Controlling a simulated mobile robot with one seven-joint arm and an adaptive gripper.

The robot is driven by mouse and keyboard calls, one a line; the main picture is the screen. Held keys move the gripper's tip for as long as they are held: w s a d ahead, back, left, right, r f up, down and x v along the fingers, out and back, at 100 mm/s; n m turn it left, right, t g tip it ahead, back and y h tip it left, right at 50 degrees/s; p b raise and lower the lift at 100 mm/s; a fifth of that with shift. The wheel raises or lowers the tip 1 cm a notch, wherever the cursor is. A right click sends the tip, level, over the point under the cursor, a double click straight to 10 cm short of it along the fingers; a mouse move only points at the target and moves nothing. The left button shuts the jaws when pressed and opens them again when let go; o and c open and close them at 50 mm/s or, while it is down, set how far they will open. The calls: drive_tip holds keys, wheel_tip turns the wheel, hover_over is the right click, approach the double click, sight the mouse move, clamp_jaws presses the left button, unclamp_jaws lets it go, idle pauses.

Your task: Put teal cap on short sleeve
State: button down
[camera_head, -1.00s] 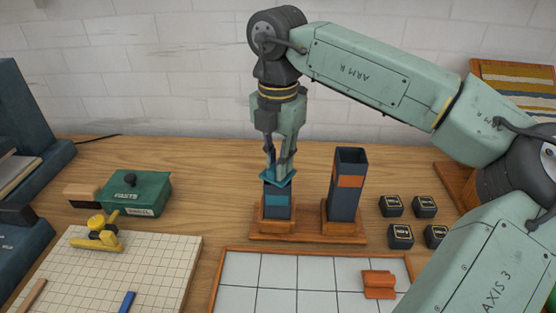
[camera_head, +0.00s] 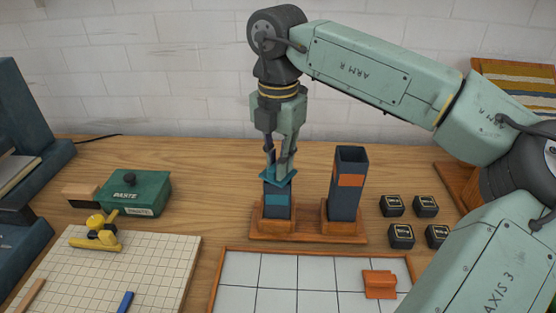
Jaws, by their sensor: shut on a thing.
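The short sleeve (camera_head: 278,211) is a dark square tube with a teal band, standing upright in the left socket of a wooden base (camera_head: 308,236). The teal cap (camera_head: 278,178) is at the sleeve's top, held by my gripper (camera_head: 279,170). My gripper points down and is shut on the cap. The cap looks slightly tilted, and I cannot tell whether it is seated on the sleeve or just above it. The taller sleeve (camera_head: 347,190), with an orange band and an open top, stands in the right socket.
An orange cap (camera_head: 379,284) lies on the white gridded tray (camera_head: 288,251) in front. Several small black boxes (camera_head: 401,236) stand at the right. A green box (camera_head: 135,193) and a cutting board with a yellow tool (camera_head: 97,236) are at the left.

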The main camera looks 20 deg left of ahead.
drive_tip(key=c, duration=1.5)
unclamp_jaws()
drive_tip(key=shift+o, duration=0.2)
drive_tip(key=o, duration=0.5)
drive_tip(key=shift+c, duration=0.2)
drive_tip(key=shift+r, duration=0.1)
drive_tip(key=shift+r+p, duration=2.2)
drive_tip(key=shift+r, duration=1.25)
